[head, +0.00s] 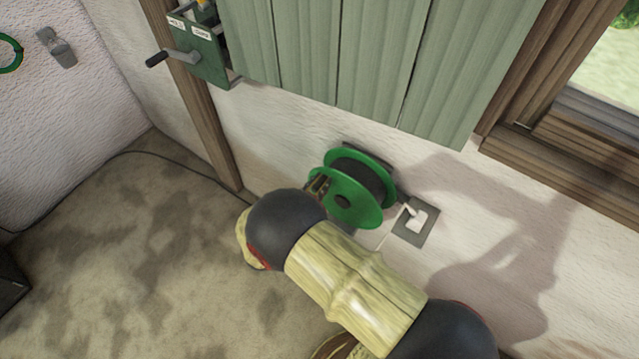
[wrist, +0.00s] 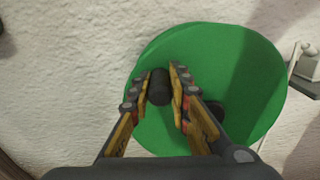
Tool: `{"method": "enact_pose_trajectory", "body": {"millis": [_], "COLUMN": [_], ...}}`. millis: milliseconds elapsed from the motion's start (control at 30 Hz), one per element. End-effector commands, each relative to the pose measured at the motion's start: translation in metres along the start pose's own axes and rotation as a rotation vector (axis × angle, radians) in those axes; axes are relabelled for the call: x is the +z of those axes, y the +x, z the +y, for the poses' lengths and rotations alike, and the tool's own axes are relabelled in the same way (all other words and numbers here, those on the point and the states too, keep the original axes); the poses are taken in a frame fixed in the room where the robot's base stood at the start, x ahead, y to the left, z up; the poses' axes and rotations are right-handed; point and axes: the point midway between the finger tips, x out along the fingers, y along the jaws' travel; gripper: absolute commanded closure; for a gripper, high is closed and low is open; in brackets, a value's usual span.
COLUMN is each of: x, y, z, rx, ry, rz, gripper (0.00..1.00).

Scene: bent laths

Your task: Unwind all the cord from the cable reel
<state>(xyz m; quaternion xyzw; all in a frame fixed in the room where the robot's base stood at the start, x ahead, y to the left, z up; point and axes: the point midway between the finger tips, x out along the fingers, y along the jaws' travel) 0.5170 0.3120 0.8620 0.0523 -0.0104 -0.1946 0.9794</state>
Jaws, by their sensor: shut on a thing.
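The cable reel (head: 344,203) is green and is mounted on the white wall, with dark cord (head: 362,178) wound between its two discs. In the wrist view its round green face (wrist: 245,75) fills the middle. My gripper (wrist: 161,84) is shut on a short black crank knob (wrist: 160,88) that stands out from this face, left of the dark hub (wrist: 215,110). In the head view my gripper (head: 318,184) is at the reel's left edge, mostly hidden behind my arm, and the knob cannot be made out.
A wall plate with a white fitting (head: 417,220) is just right of the reel. Green shutter boards (head: 350,60) hang above it. A green box with a crank (head: 200,50) is at upper left. A dark cord (head: 135,152) runs along the floor's edge. The blotchy floor (head: 130,240) at left is mostly clear.

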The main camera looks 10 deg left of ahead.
Motion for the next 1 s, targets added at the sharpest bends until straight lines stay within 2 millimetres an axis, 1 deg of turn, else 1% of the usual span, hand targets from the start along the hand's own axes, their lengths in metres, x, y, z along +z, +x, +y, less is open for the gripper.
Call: {"method": "enact_pose_trajectory", "body": {"millis": [467, 667, 1000], "x": [0.002, 0.009, 0.022], "y": [0.0, 0.0, 0.0], "z": [-0.002, -0.01, -0.032], "rx": [0.0, 0.0, -0.001], "ry": [0.027, 0.123, 0.359], "rz": [0.0, 0.0, 0.0], "gripper": [1.0, 1.0, 1.0]}}
